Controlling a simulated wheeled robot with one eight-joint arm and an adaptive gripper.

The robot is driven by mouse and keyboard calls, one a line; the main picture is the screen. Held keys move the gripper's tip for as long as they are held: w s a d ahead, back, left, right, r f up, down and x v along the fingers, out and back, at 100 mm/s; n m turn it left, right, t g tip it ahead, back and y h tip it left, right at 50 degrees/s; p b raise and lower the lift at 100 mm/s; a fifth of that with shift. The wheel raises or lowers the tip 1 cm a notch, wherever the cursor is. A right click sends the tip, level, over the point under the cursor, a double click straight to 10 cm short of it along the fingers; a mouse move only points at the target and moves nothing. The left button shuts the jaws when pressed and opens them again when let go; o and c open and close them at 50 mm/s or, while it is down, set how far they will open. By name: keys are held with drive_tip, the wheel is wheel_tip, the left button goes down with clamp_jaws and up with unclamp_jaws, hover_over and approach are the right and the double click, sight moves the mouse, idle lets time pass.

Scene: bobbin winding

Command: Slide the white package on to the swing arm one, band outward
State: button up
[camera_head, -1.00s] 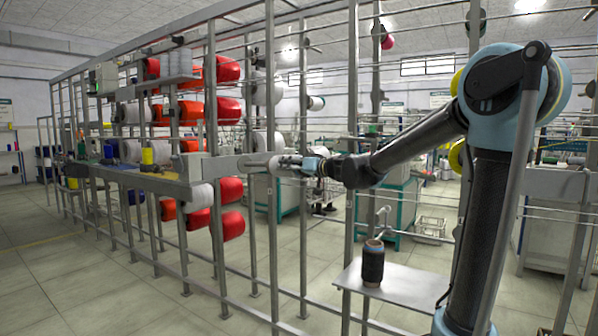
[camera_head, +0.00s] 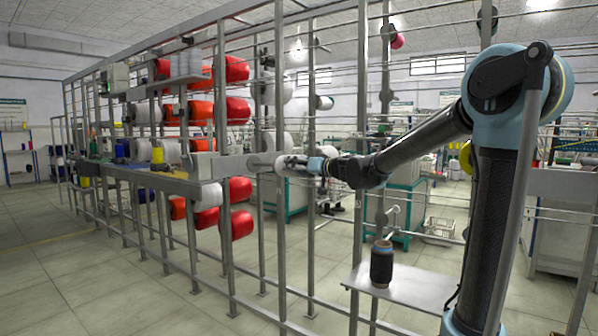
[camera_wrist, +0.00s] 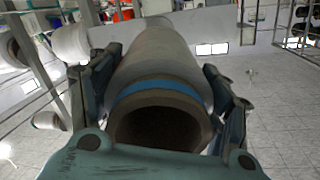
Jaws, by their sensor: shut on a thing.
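My gripper (camera_head: 300,165) is shut on the white package (camera_wrist: 160,55), at the outer end of the frame's horizontal bar in the head view. In the wrist view the package lies between both fingers, with a blue band (camera_wrist: 158,87) around its near end and a dark hollow brown tube end (camera_wrist: 155,128) facing the camera. The package's far end points away from my wrist.
Red packages (camera_head: 240,190) and white packages (camera_head: 207,195) hang on the metal creel frame at left. A dark bobbin (camera_head: 381,264) stands on a small grey shelf (camera_head: 425,287) below my arm. Upright posts stand close around the gripper. The floor at front left is clear.

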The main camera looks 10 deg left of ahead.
drive_tip(key=shift+x, duration=2.65)
drive_tip(key=shift+x, duration=3)
drive_tip(key=shift+x, duration=2.3)
drive_tip(key=shift+f, duration=0.5)
drive_tip(key=o, duration=1.3)
